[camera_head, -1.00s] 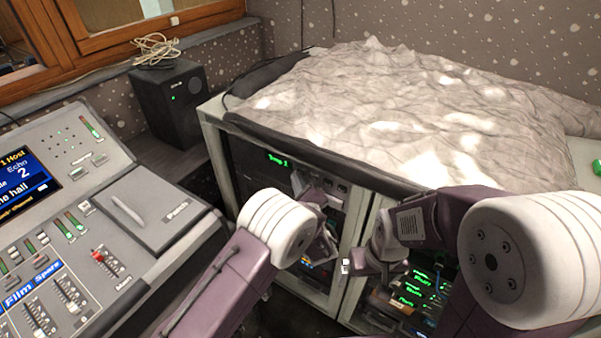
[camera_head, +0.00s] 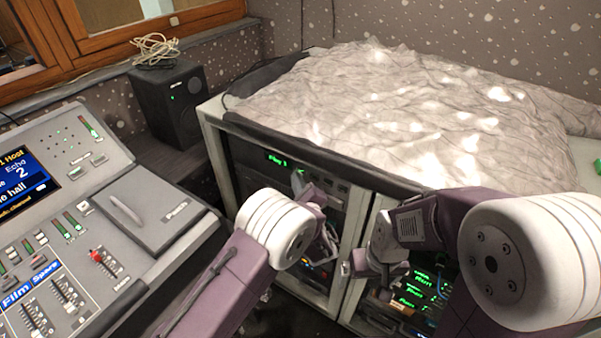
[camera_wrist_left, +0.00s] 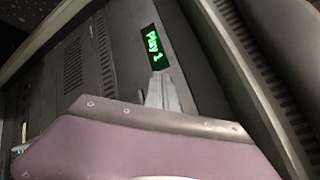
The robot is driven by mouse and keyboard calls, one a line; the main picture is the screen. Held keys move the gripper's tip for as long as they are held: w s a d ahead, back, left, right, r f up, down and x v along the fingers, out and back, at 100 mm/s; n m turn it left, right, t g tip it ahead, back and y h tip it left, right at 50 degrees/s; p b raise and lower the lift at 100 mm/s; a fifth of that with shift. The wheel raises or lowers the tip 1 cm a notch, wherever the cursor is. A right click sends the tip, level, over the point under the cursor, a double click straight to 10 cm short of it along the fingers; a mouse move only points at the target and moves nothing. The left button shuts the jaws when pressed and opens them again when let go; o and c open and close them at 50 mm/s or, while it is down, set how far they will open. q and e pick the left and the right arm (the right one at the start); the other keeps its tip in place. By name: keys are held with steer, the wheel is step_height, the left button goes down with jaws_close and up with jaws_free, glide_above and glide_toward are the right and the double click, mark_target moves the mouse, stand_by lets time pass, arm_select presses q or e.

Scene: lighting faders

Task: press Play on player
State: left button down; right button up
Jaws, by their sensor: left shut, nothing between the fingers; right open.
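The player (camera_head: 252,156) is the dark unit at the top of the left rack. Its green display (camera_head: 278,160) reads "Play 1", and the same display shows in the left wrist view (camera_wrist_left: 157,44). My left gripper (camera_head: 298,182) is shut and empty, its tips at the player's front just below the display. In the left wrist view the closed fingers (camera_wrist_left: 159,92) lie close to the panel; the button under them is hidden, and I cannot tell whether they touch it. My right gripper (camera_head: 358,268) is open and empty in front of the right rack.
A grey lighting console (camera_head: 150,205) with faders fills the left side. A black speaker (camera_head: 168,105) stands behind it. A crumpled pale cover (camera_head: 400,105) lies on the rack cabinet's top. The right rack (camera_head: 415,290) has units with green displays and cables.

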arm_select(q)
steer(key=shift+s+a, duration=0.2)
steer(key=shift+s, duration=0.15)
steer(key=s+a, duration=0.1)
steer(key=s, duration=0.1)
steer(key=s+a, duration=0.2)
stand_by(0.4)
stand_by(0.6)
